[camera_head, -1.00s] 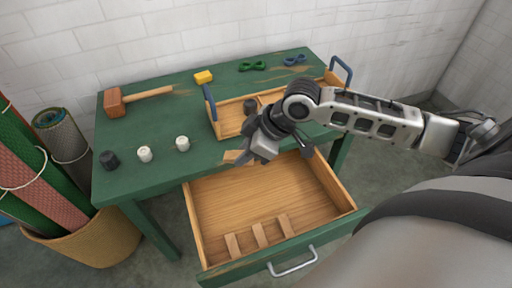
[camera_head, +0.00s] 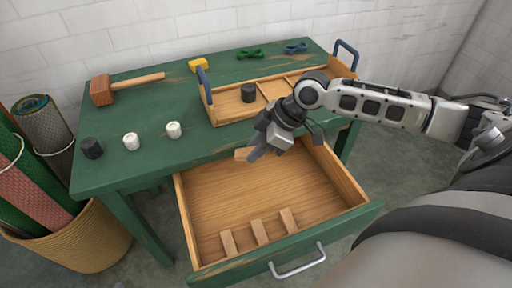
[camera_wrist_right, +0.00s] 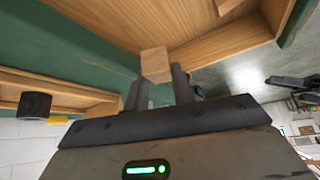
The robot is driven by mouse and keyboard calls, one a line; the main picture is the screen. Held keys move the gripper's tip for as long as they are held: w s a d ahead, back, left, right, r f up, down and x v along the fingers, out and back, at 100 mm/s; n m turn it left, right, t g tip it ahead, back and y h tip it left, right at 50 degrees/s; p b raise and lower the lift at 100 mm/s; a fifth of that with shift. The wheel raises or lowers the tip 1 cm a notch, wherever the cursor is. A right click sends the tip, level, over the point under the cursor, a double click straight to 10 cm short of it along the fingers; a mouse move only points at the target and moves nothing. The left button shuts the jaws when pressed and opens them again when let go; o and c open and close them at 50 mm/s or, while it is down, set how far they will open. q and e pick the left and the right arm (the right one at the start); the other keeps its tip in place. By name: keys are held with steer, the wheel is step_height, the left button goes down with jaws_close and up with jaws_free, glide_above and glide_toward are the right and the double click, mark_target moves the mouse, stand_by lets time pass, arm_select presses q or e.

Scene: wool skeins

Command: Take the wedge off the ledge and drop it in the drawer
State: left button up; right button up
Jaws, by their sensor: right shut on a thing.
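My right gripper (camera_head: 262,153) is shut on a small light-wood wedge (camera_head: 243,154). It holds the wedge near the table's front edge, over the back of the open drawer (camera_head: 325,233). In the right wrist view the wedge (camera_wrist_right: 155,65) sits between the fingertips (camera_wrist_right: 162,82), with wooden drawer boards behind it. The drawer is pulled out from the green table and has a metal handle. The ledge is not clearly visible; the gripper and arm cover part of the table front. My left gripper is not in view.
Three wood strips (camera_head: 260,232) lie near the drawer's front; its middle is clear. On the table (camera_head: 190,105) are a wooden tray (camera_head: 226,112) with blue handles and a black cylinder (camera_head: 248,92), a mallet (camera_head: 103,90), a yellow block (camera_head: 198,65) and white spools (camera_head: 131,141).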

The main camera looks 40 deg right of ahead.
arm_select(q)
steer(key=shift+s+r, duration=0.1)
arm_select(e)
steer(key=o, duration=1)
steer(key=shift+o, duration=0.2)
arm_select(q)
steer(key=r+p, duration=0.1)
steer(key=p, duration=0.3)
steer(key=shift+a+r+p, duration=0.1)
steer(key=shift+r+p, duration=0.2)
steer(key=shift+p, duration=0.1)
arm_select(e)
steer(key=v, duration=1.6)
steer(key=shift+a, duration=0.1)
